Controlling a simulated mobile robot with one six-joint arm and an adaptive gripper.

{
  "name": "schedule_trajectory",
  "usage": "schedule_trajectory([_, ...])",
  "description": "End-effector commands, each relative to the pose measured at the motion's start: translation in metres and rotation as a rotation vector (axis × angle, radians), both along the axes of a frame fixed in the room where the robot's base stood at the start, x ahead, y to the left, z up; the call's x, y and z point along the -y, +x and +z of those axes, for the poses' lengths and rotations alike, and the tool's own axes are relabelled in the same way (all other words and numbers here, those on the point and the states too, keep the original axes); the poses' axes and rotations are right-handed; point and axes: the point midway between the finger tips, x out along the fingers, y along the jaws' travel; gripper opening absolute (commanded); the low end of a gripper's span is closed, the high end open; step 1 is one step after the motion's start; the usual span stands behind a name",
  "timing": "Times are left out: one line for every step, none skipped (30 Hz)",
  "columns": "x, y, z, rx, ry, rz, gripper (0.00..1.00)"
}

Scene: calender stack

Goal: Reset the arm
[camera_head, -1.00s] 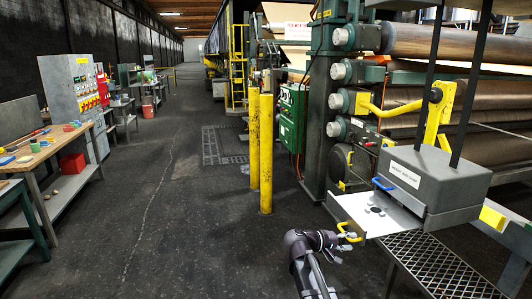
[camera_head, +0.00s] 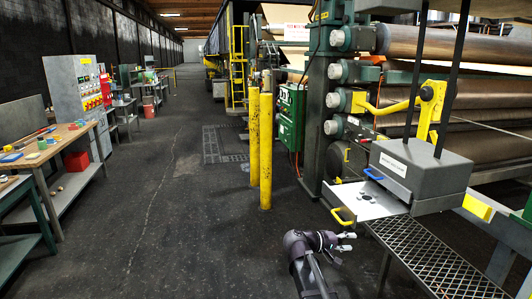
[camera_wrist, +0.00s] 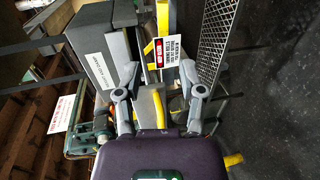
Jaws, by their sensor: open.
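My gripper (camera_head: 343,241) is at the lower middle right of the head view, on the end of my dark arm. Its two fingers are spread apart with nothing between them. It is in front of and below the metal tray (camera_head: 368,203) with the yellow handle (camera_head: 343,217), apart from that handle. In the wrist view my gripper (camera_wrist: 159,88) is also open, and the grey labelled box (camera_wrist: 97,60) shows to its left.
The grey box (camera_head: 425,170) hangs beside the large rollers (camera_head: 455,98) at right. A perforated step (camera_head: 440,262) lies below it. Two yellow posts (camera_head: 266,150) stand at the centre. A workbench (camera_head: 62,145) is at left. The floor between is clear.

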Motion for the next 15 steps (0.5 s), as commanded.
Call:
schedule_trajectory([0.0, 0.0, 0.0, 0.0, 0.0, 0.0, 0.51])
schedule_trajectory([0.0, 0.0, 0.0, 0.0, 0.0, 0.0, 0.51])
schedule_trajectory([0.0, 0.0, 0.0, 0.0, 0.0, 0.0, 0.51])
schedule_trajectory([0.0, 0.0, 0.0, 0.0, 0.0, 0.0, 0.51])
schedule_trajectory([0.0, 0.0, 0.0, 0.0, 0.0, 0.0, 0.51])
schedule_trajectory([0.0, 0.0, 0.0, 0.0, 0.0, 0.0, 0.51])
schedule_trajectory([0.001, -0.002, -0.002, -0.002, 0.01, -0.002, 0.51])
schedule_trajectory([0.002, -0.003, -0.003, -0.002, 0.018, -0.004, 0.51])
schedule_trajectory([0.002, -0.005, -0.005, -0.004, 0.03, -0.006, 0.51])
schedule_trajectory([0.003, -0.006, -0.007, -0.005, 0.038, -0.008, 0.51])
schedule_trajectory([0.003, -0.007, -0.008, -0.006, 0.045, -0.009, 0.51])
schedule_trajectory([0.004, -0.009, -0.011, -0.007, 0.059, -0.012, 0.51])
schedule_trajectory([0.004, -0.01, -0.012, -0.009, 0.069, -0.014, 0.51])
schedule_trajectory([0.004, -0.012, -0.014, -0.01, 0.078, -0.016, 0.51])
schedule_trajectory([0.005, -0.014, -0.017, -0.012, 0.092, -0.019, 0.51])
